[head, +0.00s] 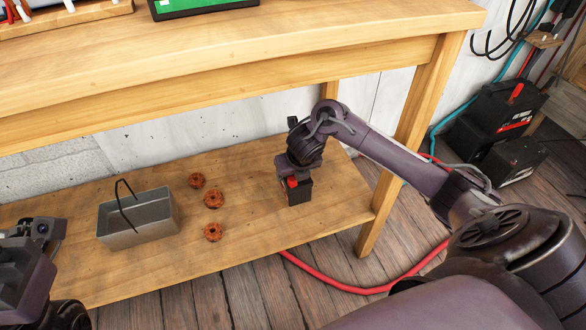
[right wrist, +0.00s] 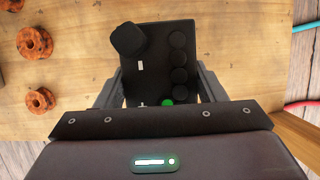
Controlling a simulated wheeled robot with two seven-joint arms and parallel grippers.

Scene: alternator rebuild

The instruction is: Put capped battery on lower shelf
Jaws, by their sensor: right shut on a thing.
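The battery (head: 300,193) is a small black box with a red part showing in the head view. It is upright at the right part of the wooden lower shelf (head: 250,215), on or just above the boards; I cannot tell whether it touches. In the right wrist view, the battery top (right wrist: 155,75) has a black cap (right wrist: 128,38) at one corner and a row of round plugs. My right gripper (head: 298,168) is shut on the battery from above, one finger on each side. My left gripper (head: 42,230) is partly in view at the left edge; its jaws are unclear.
Several orange-brown round parts (head: 213,199) lie on the shelf left of the battery. A grey metal bin (head: 140,220) with a black handle stands farther left. The wooden table leg (head: 412,130) is right of the battery. A red hose (head: 350,288) runs along the floor in front.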

